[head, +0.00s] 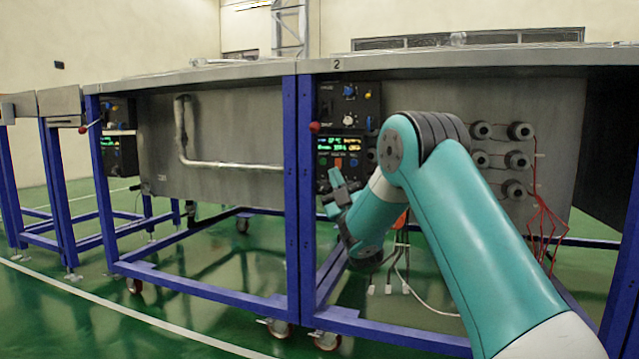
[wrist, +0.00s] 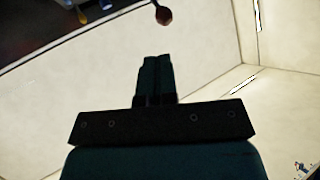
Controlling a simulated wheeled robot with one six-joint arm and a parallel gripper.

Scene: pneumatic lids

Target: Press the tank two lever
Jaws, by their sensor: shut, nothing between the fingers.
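The tank two lever shows as a dark stem with a red ball knob (head: 314,127), beside the blue post under the "2" mark. In the wrist view the red knob (wrist: 163,16) hangs at the top, beyond the fingertips and apart from them. My gripper (head: 335,180) is below the knob and a little to its right, in front of the lower part of the control panel. In the wrist view my gripper (wrist: 156,58) has its two fingers together with nothing between them. My arm hides part of tank two.
The control panel (head: 352,100) with knobs and green displays is right of the lever. Tank two's grey body (head: 550,110) carries several round fittings with red wires. Blue frame posts (head: 291,190) stand close by. Another red-knobbed lever (head: 83,130) is at the far left. Green floor lies open in front.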

